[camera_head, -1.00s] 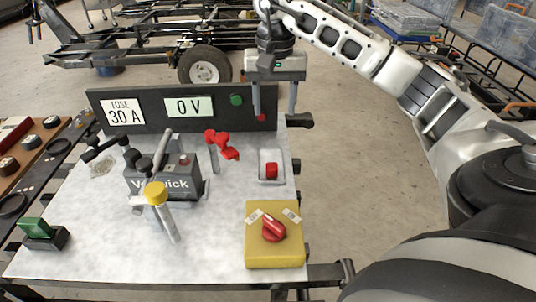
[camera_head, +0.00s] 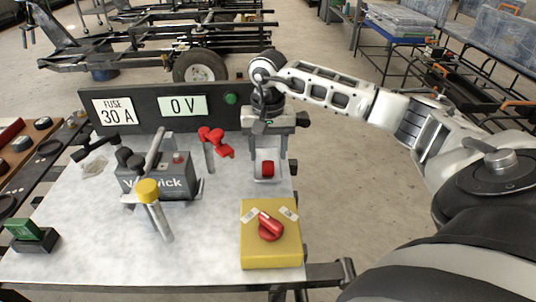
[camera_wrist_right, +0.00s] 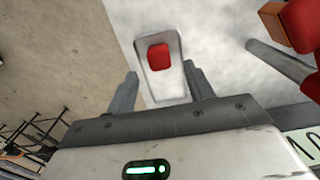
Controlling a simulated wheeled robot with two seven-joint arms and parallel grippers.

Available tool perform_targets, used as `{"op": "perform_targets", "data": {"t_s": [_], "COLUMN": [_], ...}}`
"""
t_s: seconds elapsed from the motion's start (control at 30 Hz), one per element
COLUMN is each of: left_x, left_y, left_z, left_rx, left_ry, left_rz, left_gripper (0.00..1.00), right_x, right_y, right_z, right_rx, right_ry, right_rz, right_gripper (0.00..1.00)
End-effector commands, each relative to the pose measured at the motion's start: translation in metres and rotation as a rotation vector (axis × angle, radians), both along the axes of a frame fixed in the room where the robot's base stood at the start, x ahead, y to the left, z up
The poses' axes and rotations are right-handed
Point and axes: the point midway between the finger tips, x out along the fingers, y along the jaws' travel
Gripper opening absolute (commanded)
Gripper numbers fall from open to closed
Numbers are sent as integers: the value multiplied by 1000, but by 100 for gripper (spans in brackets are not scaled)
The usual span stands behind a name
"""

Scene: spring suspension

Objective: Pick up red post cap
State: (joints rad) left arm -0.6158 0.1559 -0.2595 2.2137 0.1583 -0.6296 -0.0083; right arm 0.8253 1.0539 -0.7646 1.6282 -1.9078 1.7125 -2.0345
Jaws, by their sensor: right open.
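The red post cap (camera_head: 267,169) is a small red block in a shallow pale tray (camera_head: 268,180) on the table's right side. In the right wrist view the cap (camera_wrist_right: 159,57) sits in the tray (camera_wrist_right: 171,90), between and just beyond my fingertips. My right gripper (camera_head: 267,163) is open and points down at the tray, with a finger on either side. In the right wrist view the gripper (camera_wrist_right: 161,71) is empty, and I see no contact with the cap. My left gripper is not in view.
A red clamp (camera_head: 217,142) on a post stands left of the tray. A grey battery (camera_head: 158,180) with a yellow-capped post (camera_head: 148,190) is further left. A yellow switch box (camera_head: 271,252) stands in front. A black panel (camera_head: 146,121) borders the back.

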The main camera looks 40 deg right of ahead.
Motion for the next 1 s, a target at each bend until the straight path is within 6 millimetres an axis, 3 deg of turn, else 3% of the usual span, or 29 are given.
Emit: {"op": "perform_targets", "data": {"t_s": [0.13, 0.37, 0.4, 0.57, 1.0], "left_x": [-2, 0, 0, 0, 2], "left_y": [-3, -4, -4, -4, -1], "left_z": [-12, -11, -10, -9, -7], "left_rx": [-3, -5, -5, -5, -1], "left_ry": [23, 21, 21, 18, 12], "left_rz": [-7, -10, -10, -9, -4], "left_gripper": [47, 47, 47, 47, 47], "right_x": [0, 1, 1, 1, 1], "right_y": [0, 0, 0, 0, 0], "right_z": [-24, -27, -27, -26, -19], "right_rx": [1, -1, -1, -1, -1], "right_ry": [2, -1, -1, -1, -2], "right_rz": [0, 1, 1, 1, 1], "right_gripper": [53, 53, 50, 6, 5]}}
